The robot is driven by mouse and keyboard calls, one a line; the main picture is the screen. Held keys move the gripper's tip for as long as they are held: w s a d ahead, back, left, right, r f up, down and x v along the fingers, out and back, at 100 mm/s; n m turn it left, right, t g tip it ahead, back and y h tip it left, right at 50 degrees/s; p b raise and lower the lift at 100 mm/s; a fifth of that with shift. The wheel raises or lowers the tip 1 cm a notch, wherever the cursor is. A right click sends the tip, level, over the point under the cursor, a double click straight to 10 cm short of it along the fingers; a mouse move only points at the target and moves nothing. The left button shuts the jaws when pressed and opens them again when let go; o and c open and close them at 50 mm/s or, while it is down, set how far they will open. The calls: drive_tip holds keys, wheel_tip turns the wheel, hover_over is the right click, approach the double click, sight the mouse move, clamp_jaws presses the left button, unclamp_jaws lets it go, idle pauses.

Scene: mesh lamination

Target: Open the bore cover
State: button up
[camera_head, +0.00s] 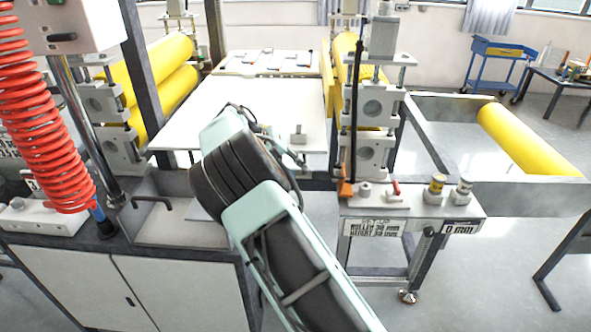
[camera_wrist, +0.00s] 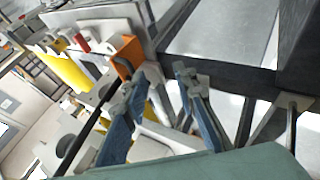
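No part is clearly recognisable as the bore cover. The roller stand (camera_head: 378,130) on the right has block faces with round bores, the upper bore (camera_head: 370,108) and the lower bore (camera_head: 364,154). An orange block (camera_head: 345,188) sits at the foot of a black upright rod beside this stand; the block also shows in the wrist view (camera_wrist: 128,57). My gripper (camera_wrist: 160,82) has its two blue-grey fingers apart with nothing visibly held between them. The orange block appears just beyond the left fingertip; I cannot tell whether they touch. In the head view my arm mostly hides the gripper.
A white table (camera_head: 245,105) lies between the two roller stands. Yellow rollers (camera_head: 525,138) are on the right and others on the left. A small bench (camera_head: 400,208) carries a red-handled part and knobs. A red coiled hose (camera_head: 40,110) hangs at left. Floor is open at right.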

drive_tip(key=shift+r, duration=0.1)
drive_tip(key=v, duration=1.2)
